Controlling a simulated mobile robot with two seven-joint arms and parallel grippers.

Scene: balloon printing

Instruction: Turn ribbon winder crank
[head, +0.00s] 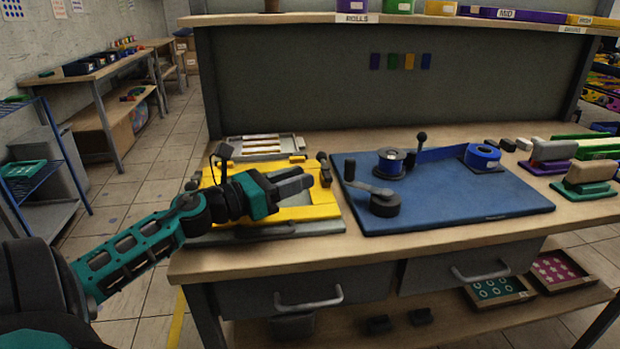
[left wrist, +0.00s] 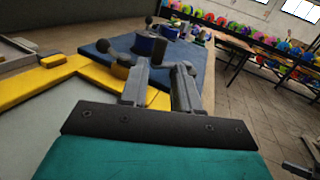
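The ribbon winder is on a blue board (head: 450,205) on the bench. Its crank has a dark round hub (head: 385,205) and an arm leading left to an upright dark knob (head: 350,168). A grey-rimmed reel (head: 391,162) stands behind it, and a blue ribbon (head: 440,154) runs to a blue roll (head: 482,157). My left gripper (head: 305,183) is over the yellow frame, left of the crank and apart from it. In the left wrist view its two fingers (left wrist: 162,88) are apart with nothing between them.
A yellow frame (head: 325,211) with a dark-knobbed handle (head: 325,168) lies under my left gripper, close to the board's left edge. A tray (head: 268,156) is behind it. Green and purple stamps (head: 584,188) stand right of the board. A shelf (head: 300,19) spans the back.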

